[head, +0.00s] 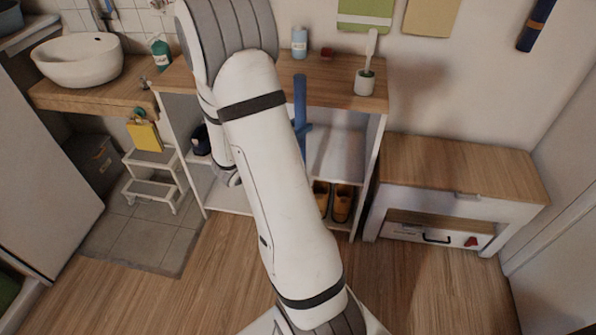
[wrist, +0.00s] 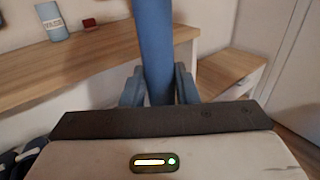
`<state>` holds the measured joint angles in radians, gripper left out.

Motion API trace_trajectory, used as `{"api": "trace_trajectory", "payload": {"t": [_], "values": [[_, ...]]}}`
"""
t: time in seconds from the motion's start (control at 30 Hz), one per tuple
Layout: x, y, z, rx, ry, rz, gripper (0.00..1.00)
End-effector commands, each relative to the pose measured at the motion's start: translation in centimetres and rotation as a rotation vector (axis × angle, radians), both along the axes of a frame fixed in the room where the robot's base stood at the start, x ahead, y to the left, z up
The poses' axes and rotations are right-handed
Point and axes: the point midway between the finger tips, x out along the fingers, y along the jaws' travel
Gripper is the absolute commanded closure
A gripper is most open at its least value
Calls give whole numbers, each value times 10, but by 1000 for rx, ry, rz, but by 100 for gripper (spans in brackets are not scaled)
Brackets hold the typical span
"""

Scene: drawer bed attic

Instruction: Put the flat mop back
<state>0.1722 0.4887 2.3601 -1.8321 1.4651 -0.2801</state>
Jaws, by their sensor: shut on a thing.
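The flat mop shows only as a blue handle. It stands nearly upright in the head view (head: 300,98), in front of the wooden-topped shelf. In the wrist view the handle (wrist: 155,40) rises between the blue fingers of my gripper (wrist: 158,88). My gripper is shut on this handle. In the head view my arm covers most of the gripper. The mop's flat head is not visible in either view.
A shelf (head: 340,93) carries a bottle (head: 299,42) and a brush in a pot (head: 365,82). Yellow-brown shoes (head: 342,202) stand below. A low bench (head: 450,165) stands right; a step stool (head: 152,190) stands left. The front floor (head: 430,285) is clear.

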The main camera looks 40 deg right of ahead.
Motion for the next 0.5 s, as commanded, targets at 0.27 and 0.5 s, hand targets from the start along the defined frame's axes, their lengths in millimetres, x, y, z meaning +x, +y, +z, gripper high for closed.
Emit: {"api": "trace_trajectory", "payload": {"t": [0.27,0.5], "values": [[0,0,-35,-2,0,0,86],[0,0,-65,-1,3,0,86]]}}
